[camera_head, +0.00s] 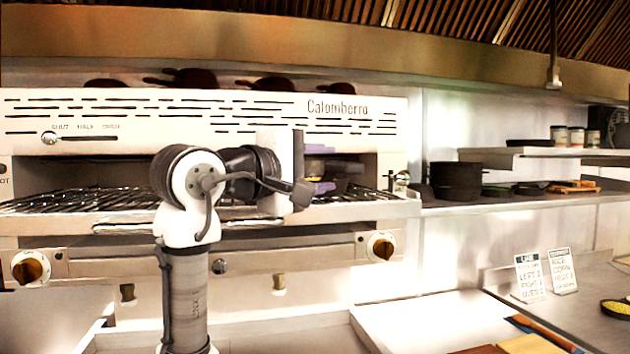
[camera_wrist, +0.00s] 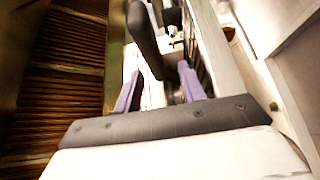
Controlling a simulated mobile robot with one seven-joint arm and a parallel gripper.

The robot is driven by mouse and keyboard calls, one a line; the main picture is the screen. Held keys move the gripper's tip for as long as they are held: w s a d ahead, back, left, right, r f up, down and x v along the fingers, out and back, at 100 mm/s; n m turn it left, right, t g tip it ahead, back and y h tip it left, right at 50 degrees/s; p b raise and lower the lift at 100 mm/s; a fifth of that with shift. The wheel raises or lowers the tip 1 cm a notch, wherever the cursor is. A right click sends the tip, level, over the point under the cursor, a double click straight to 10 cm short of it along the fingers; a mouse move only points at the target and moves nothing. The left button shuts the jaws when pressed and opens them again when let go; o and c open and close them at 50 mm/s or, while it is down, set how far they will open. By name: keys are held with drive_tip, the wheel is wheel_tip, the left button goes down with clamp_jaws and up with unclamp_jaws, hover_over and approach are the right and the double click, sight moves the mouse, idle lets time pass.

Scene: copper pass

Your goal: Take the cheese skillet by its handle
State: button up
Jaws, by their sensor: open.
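My gripper (camera_head: 320,168) is at the mouth of the grill oven, its purple fingers apart, one above the other. A dark pan (camera_head: 343,169), apparently the cheese skillet, is just beyond the fingers on the grill rack; the gripper partly hides it. In the wrist view the fingers of my gripper (camera_wrist: 160,88) are open, and a long dark shape (camera_wrist: 145,38), likely the skillet's handle, reaches toward the gap between them. I cannot tell whether it touches a finger. The cheese itself is not clear.
The grill oven (camera_head: 240,108) surrounds the rack (camera_head: 80,200), close to my arm. Dark pans (camera_head: 190,77) lie on its top. A shelf (camera_head: 540,198) with stacked black pots (camera_head: 456,180) is at right. Two signs (camera_head: 530,277) and a yellow-filled dish (camera_head: 617,308) stand on the counter.

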sight(329, 165)
drive_tip(key=p+x, duration=0.1)
drive_tip(key=x, duration=0.2)
drive_tip(key=shift+d+r, duration=0.1)
drive_tip(key=shift+d, duration=0.1)
drive_tip(key=shift+c, duration=0.2)
clamp_jaws()
drive_tip(key=shift+r, duration=0.15)
idle(0.9)
